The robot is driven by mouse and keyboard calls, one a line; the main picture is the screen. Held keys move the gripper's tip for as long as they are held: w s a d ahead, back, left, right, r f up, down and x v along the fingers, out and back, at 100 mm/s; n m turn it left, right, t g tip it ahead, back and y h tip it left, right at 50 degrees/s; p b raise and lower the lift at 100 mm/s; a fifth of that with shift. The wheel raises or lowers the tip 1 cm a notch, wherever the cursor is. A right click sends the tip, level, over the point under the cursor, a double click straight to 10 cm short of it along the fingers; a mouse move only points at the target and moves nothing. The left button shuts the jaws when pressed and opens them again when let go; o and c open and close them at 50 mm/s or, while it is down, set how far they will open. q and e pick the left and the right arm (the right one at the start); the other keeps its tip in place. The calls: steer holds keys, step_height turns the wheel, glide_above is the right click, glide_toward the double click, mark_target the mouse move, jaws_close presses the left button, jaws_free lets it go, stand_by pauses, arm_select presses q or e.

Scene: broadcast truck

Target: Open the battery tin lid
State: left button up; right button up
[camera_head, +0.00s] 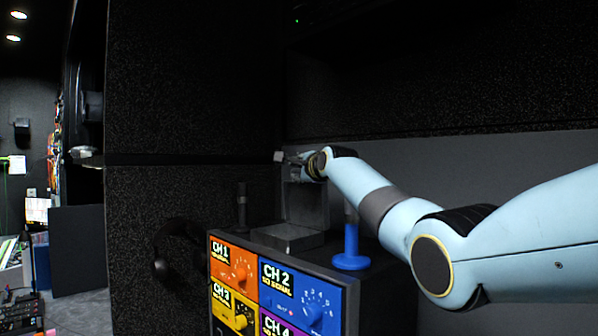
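The battery tin (288,236) is a low grey metal box on top of the coloured channel unit. Its lid (308,206) appears as a grey panel standing upright at the back of the tin. My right arm reaches in from the right, and my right gripper (291,160) is at the top edge of the upright lid. The gripper is small and seen side-on, so I cannot tell whether its fingers are apart or whether they touch the lid. My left gripper is not in view.
The channel unit (258,257) has orange, blue, yellow and purple panels with knobs. A blue round-based stand (350,260) is right of the tin, close under my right arm. A dark post (242,207) stands at left. Dark walls enclose the back and left.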

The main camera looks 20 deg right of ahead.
steer(key=s, duration=1.2)
steer(key=shift+a+r, duration=0.3)
steer(key=shift+r, duration=0.15)
